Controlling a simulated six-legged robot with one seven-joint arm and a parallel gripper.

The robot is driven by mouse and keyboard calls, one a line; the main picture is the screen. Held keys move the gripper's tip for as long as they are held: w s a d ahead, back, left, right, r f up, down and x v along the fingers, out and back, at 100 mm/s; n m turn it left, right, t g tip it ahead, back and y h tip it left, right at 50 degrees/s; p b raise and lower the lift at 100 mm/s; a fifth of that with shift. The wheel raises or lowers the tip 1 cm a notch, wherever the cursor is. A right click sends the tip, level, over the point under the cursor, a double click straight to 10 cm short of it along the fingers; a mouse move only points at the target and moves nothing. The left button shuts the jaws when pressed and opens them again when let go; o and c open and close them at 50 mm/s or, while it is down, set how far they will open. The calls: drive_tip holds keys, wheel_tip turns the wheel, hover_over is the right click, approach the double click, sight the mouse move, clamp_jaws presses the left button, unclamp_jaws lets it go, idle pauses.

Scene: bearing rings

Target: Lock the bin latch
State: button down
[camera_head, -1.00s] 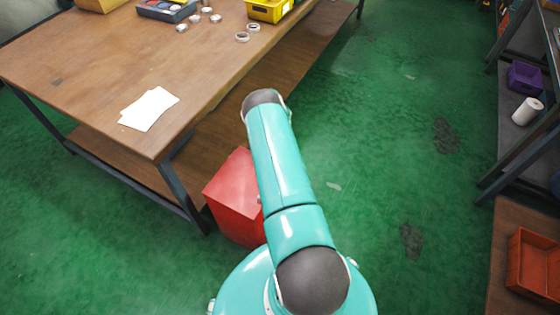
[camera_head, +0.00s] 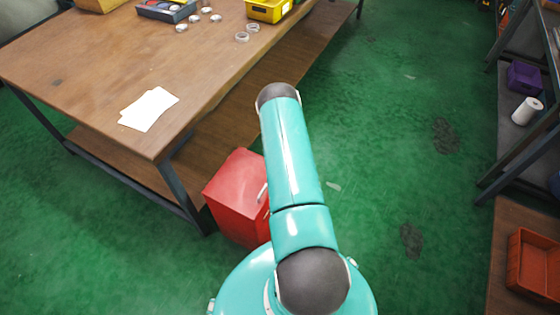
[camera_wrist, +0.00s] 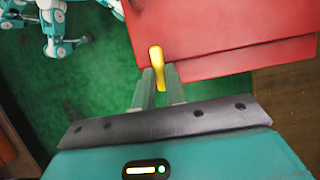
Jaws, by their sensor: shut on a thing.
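The red bin (camera_head: 233,198) stands on the floor at the near corner of the workbench, partly behind my arm. In the wrist view the red bin (camera_wrist: 215,30) fills the upper right. A yellow latch (camera_wrist: 156,65) sticks out at its lower left edge. My gripper (camera_wrist: 160,75) is shut on the yellow latch, with one finger on each side. In the head view my gripper and the latch are hidden behind my arm; a pale handle shows on the bin's right side.
The wooden workbench (camera_head: 90,75) holds paper sheets (camera_head: 149,109), several metal rings, a dark tray (camera_head: 166,10) and a yellow bin (camera_head: 268,10).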

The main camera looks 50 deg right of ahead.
drive_tip(key=c, duration=1.4)
unclamp_jaws()
drive_tip(key=shift+c, duration=0.2)
drive_tip(key=shift+r, duration=0.1)
drive_tip(key=v, duration=1.3)
drive_tip(key=shift+d+r, duration=0.25)
drive_tip(key=shift+r, duration=0.05)
